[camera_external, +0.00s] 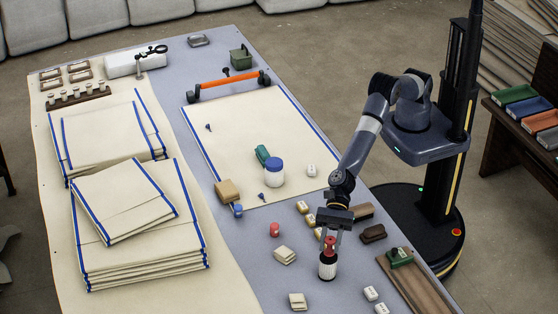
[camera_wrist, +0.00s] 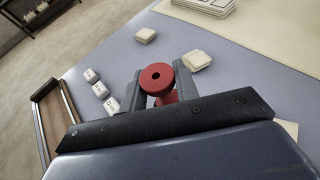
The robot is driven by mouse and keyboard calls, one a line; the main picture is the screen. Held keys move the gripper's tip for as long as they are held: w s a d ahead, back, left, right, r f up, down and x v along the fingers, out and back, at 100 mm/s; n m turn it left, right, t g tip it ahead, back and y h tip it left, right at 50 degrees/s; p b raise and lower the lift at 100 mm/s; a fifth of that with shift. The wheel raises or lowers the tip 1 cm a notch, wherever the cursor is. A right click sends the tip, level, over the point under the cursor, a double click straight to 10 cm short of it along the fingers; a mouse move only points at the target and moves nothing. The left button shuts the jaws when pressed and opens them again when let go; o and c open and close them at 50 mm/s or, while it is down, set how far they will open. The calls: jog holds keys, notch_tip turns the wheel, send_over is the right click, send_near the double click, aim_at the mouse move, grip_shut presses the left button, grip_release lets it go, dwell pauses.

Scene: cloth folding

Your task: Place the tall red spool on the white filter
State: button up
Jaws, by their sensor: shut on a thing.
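The tall red spool (camera_external: 329,242) is between the fingers of my gripper (camera_external: 331,236), which points down at the near right of the table. In the wrist view, the spool's round top with its centre hole (camera_wrist: 157,78) shows between the two grey fingertips (camera_wrist: 157,88). The spool looks upright. The white filter (camera_external: 327,267), a short white cylinder with dark bands, stands directly below the spool in the external view. Whether the spool touches it cannot be told. The filter is hidden in the wrist view. A shorter red piece (camera_external: 274,230) lies to the left.
Cream pads (camera_external: 285,256) lie left of the filter. White labelled blocks (camera_external: 370,293) and a brown tray (camera_external: 420,288) with a green item are to the right. A blue-lidded jar (camera_external: 274,174) stands farther back on the cloth.

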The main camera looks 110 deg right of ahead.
jog(key=shift+f, duration=0.55)
jog(key=shift+f, duration=0.1)
jog(key=shift+f+b, duration=0.15)
jog(key=shift+b, duration=0.15)
jog(key=o, duration=0.9)
jog(key=shift+o, duration=0.2)
jog(key=shift+r, duration=0.2)
jog(key=shift+r+p, duration=0.15)
jog(key=shift+p, duration=0.3)
jog(key=shift+s+d+b, duration=0.2)
jog(key=shift+d+b, duration=0.15)
jog(key=shift+b, duration=0.1)
jog(key=b+v, duration=0.3)
jog(key=v, duration=0.8)
